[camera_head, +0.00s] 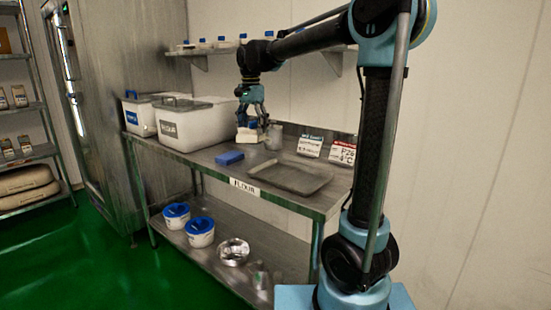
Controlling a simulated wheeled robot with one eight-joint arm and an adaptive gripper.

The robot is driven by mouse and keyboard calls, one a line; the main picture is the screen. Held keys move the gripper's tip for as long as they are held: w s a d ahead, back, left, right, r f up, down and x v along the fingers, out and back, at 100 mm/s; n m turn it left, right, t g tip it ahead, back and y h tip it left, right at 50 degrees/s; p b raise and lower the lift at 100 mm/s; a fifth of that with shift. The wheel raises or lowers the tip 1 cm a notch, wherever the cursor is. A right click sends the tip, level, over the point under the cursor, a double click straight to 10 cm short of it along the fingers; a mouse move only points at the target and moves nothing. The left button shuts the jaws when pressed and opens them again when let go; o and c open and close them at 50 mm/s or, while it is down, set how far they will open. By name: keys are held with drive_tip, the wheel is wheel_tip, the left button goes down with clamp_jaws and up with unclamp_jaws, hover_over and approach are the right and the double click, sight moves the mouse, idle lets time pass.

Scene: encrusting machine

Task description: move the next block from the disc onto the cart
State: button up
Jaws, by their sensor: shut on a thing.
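My gripper (250,122) points down over the back of the steel table. It is shut on a small pale block (246,135) with a yellowish upper part. The block is at or just above the tabletop, and I cannot tell whether it touches it. The fingers partly hide it. No disc or cart that I can make out is in view.
On the steel table (265,183) are white lidded bins (196,128) at left, a blue block (229,158), a metal cup (274,137), a shallow tray (298,179) and label signs (310,146). The lower shelf holds blue-lidded tubs (200,232) and a shiny round bowl (233,252).

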drive_tip(key=shift+f, duration=4.75)
drive_tip(key=o, duration=1.3)
